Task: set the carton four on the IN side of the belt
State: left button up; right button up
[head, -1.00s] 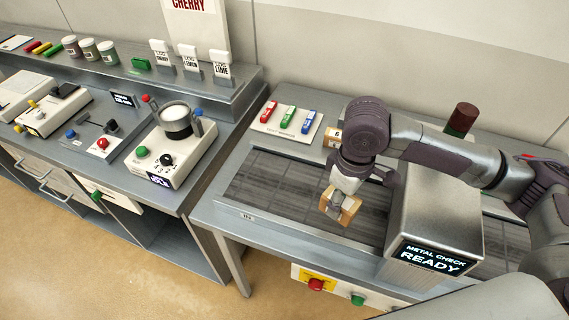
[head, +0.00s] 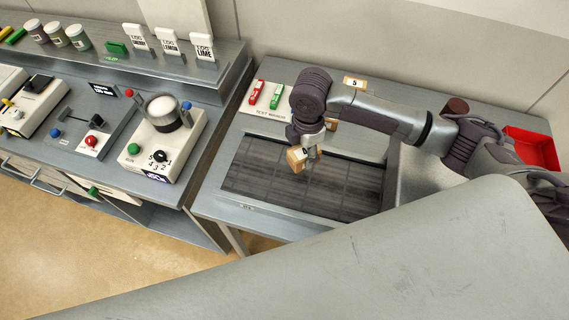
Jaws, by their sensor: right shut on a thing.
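A small tan carton (head: 295,159) with a dark mark on its top, which looks like a 4, is in my right gripper (head: 307,160). The gripper points down and is shut on the carton, over the middle of the dark slatted belt (head: 250,183). I cannot tell whether the carton touches the belt. A small label, too small to read now, is on the belt frame's near left edge (head: 247,206). My left gripper is not in view.
A carton marked 5 (head: 354,83) stands at the back; another carton (head: 331,125) is partly hidden behind my right arm. Red and green test wands (head: 266,94) lie behind the belt. A red tray (head: 533,148) is far right. The belt's left part is clear.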

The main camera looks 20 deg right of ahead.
jog(key=a+f, duration=0.1)
jog(key=w+a+f, duration=0.1)
jog(key=a, duration=0.1)
jog(key=a+f, duration=0.1)
jog(key=shift+w+a, duration=0.3)
jog(key=shift+a, duration=0.05)
jog(key=shift+f, duration=0.25)
notch_tip(320, 180, down, 4)
jog(key=b, duration=0.3)
jog(key=shift+r, duration=0.25)
jog(key=shift+s, duration=0.1)
jog(key=o, duration=1.2)
